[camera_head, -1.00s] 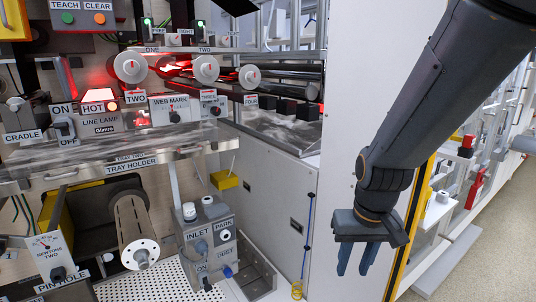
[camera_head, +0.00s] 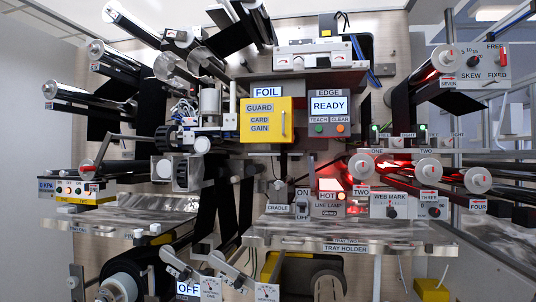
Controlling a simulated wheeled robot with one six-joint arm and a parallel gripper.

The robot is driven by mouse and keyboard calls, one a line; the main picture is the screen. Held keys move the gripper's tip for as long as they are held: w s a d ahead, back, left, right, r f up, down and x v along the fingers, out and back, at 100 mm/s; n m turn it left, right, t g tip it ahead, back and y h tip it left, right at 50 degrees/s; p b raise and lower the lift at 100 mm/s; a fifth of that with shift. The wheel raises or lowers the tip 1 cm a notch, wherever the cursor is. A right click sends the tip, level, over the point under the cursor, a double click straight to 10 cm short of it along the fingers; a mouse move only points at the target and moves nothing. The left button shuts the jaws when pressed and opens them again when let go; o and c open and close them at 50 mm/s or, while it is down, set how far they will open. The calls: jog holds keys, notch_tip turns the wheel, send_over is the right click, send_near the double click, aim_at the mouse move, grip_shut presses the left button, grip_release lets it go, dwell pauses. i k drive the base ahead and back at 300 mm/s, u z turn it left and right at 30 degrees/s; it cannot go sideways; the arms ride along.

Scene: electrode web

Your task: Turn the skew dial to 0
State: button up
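The skew dial (camera_head: 472,63) is a dark knob on a pale panel (camera_head: 487,79) at the upper right, above the label SKEW. Small scale numbers stand above the knob, with 10 and 15 partly readable. The knob's exact pointing is too small to tell. On the same panel, to the right of the dial, is a red-marked switch (camera_head: 503,56) between the labels FREE and FIXED. My gripper does not show in the current head view.
A roller end (camera_head: 445,58) stands close to the left of the skew panel. Below are red-lit rollers (camera_head: 427,170) and a web mark box (camera_head: 391,205). A yellow guard box (camera_head: 266,119) and a READY display (camera_head: 329,105) are at the centre. A metal shelf (camera_head: 290,242) juts out below.

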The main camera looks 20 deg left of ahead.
aim_at(473, 61)
jog(key=u, duration=1.65)
jog(key=i, duration=1.65)
jog(key=z, duration=2.75)
